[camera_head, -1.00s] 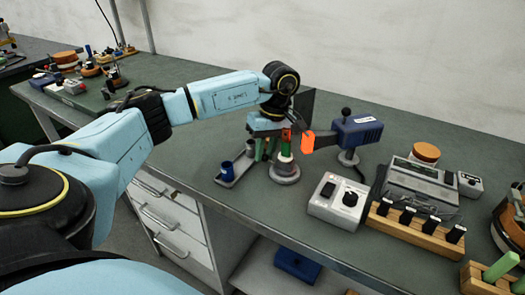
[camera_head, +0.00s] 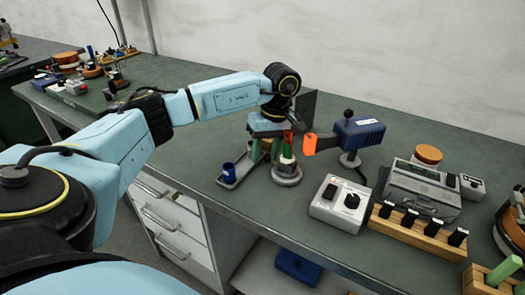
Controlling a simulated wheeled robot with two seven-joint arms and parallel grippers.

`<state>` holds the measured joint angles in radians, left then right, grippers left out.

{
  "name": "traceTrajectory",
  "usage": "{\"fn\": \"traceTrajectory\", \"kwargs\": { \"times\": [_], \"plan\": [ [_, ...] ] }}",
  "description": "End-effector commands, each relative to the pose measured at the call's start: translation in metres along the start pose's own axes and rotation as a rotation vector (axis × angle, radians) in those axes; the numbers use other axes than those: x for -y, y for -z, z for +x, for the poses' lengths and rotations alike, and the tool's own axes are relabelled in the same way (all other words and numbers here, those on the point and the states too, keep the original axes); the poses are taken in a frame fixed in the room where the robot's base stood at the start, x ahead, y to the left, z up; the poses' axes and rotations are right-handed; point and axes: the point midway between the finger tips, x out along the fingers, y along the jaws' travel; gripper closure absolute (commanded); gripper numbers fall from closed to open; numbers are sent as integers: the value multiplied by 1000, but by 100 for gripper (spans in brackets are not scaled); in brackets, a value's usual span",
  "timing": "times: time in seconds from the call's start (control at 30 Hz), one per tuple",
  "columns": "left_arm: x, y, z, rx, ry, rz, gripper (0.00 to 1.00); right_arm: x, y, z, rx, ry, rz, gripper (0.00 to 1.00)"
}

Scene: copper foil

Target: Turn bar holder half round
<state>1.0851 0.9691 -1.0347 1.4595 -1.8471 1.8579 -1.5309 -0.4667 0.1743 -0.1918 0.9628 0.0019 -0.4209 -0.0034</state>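My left gripper (camera_head: 270,142) points down at the middle of the bench, beside a round grey stand (camera_head: 286,178). The stand has a pale collar and a red and green upright part, partly behind my wrist. Green pieces show under my wrist, over the right end of a narrow grey tray (camera_head: 236,180). I cannot tell whether the fingers are open or touching anything. No part is clearly marked as the bar holder; a wooden block (camera_head: 415,238) holds several upright black bars at the right. My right gripper is out of view.
A blue tool (camera_head: 357,132) with an orange tip (camera_head: 309,144) stands close right of my gripper. A white control box (camera_head: 340,203) and a grey device (camera_head: 421,187) are further right. The bench's left middle (camera_head: 190,125) is clear.

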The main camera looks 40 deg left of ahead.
Motion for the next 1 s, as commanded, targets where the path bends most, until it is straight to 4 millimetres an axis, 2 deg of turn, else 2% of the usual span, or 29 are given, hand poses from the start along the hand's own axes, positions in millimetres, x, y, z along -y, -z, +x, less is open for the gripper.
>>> {"fn": "traceTrajectory", "kwargs": {
  "times": [0.03, 0.1, 0.27, 0.33, 0.4, 0.6, 0.73, 0.83, 1.0],
  "plan": [
    [-2, 0, 6, 1, -1, 1, 60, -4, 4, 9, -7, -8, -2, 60],
    [-2, -1, 5, 1, -2, 2, 60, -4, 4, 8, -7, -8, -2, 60],
    [-1, 1, -10, 2, -5, 1, 60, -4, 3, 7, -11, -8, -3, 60],
    [-1, 2, -22, 3, -7, 1, 60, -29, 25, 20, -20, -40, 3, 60],
    [0, 3, -38, 3, -8, 1, 60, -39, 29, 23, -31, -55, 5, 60],
    [1, 6, -84, 6, -8, 2, 60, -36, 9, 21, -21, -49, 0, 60],
    [2, 7, -106, 6, -7, 1, 60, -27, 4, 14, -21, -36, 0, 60],
    [3, 8, -118, 8, -6, 1, 60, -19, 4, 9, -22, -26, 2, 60],
    [3, 9, -124, 9, -5, 1, 60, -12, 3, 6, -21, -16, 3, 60]
  ]
}}
